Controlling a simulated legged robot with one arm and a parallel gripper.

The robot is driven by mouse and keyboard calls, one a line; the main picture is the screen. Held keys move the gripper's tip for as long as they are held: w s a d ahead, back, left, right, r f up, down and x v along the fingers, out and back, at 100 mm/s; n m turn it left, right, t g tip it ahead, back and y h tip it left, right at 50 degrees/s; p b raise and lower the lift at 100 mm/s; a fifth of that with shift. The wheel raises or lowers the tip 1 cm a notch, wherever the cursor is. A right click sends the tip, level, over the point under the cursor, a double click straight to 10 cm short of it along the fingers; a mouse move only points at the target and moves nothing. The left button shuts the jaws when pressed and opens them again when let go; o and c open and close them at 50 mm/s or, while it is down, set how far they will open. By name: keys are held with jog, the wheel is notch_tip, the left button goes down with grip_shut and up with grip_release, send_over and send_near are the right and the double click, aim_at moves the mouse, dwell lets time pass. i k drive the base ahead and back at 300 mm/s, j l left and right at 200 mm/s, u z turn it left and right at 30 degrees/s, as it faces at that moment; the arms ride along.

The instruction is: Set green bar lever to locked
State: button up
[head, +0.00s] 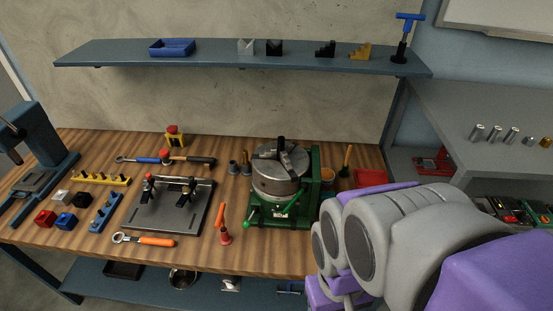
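The green bar lever (287,205) is on the front of a green fixture (314,185) with a round metal chuck (278,176) on top. The bar slants from a green knob at lower left up toward the right, across the front of the chuck. Any lock markings are too small to read. My grey and purple arm fills the lower right of the head view, to the right of the fixture. My gripper's fingers cannot be made out, and nothing is seen touching the lever.
A dark plate fixture (172,207) and an orange-handled wrench (144,240) are farther left. A red tray (369,178) sits to the right, partly behind my arm. A shelf (220,58) runs above the bench.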

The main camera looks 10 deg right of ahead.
aim_at(304, 188)
jog(key=k+j, duration=0.4)
jog(key=j, duration=0.25)
jog(key=k+j, duration=0.15)
jog(key=j, duration=0.15)
